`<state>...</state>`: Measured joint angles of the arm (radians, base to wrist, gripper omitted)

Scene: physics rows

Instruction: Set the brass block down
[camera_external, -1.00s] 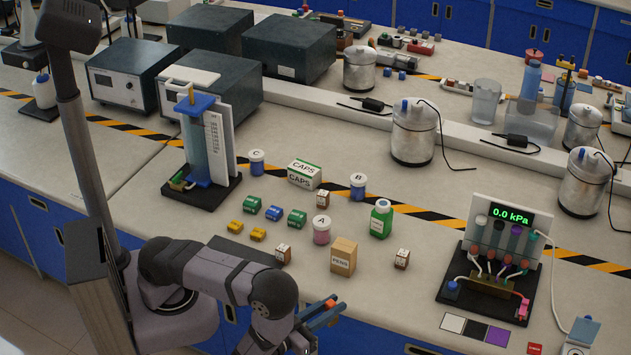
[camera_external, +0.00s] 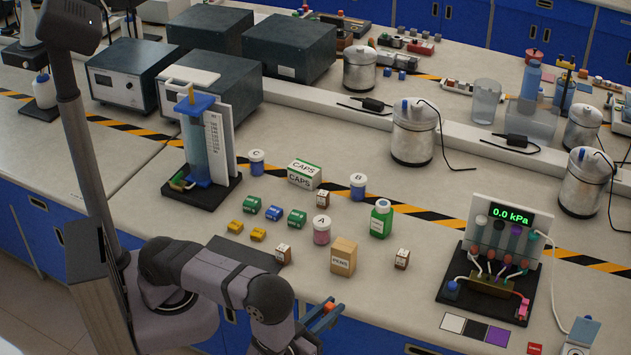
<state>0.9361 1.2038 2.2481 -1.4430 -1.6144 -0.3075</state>
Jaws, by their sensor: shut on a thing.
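My gripper (camera_external: 322,318) is at the bottom centre, by the near edge of the bench, with blue fingers. It is shut on a small block that looks orange, the brass block (camera_external: 330,305). Only a small part of the block shows between the fingers. I cannot tell how high it is held or whether it touches anything.
The PENS box (camera_external: 343,257) stands just behind my gripper, with small brown blocks (camera_external: 402,259) (camera_external: 283,253) on either side. Jar A (camera_external: 321,230) and a green bottle (camera_external: 381,219) are farther back. A pressure rig (camera_external: 492,260) stands right.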

